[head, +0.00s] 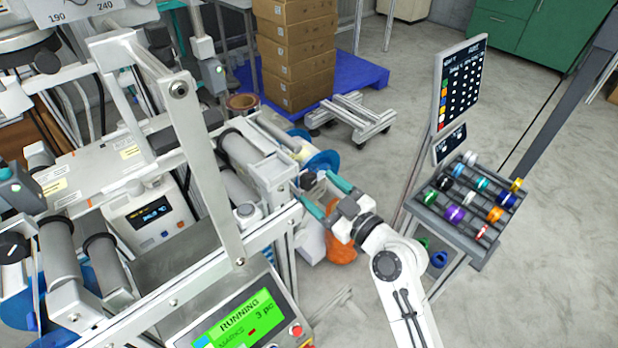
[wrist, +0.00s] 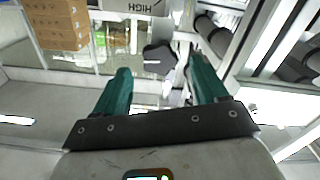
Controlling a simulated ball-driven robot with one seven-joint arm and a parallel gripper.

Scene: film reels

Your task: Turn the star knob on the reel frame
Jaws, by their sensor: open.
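The dark star knob (head: 308,180) sits on the right side of the reel frame (head: 205,165) in the head view. In the wrist view the knob (wrist: 158,58) shows as a dark lobed shape between and just beyond my fingertips. My gripper (head: 317,187) has two teal fingers and is open, with the fingers pointing left toward the knob. The fingers also show spread apart in the wrist view (wrist: 157,68). No contact with the knob is visible, and I cannot tell the exact gap.
A running control panel (head: 240,318) stands at the lower front of the frame. Rollers and blue reels lie close around the knob. A rack of coloured spools (head: 465,205) stands right of my arm. Cardboard boxes (head: 295,55) sit on a blue pallet behind. Grey floor is clear at back right.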

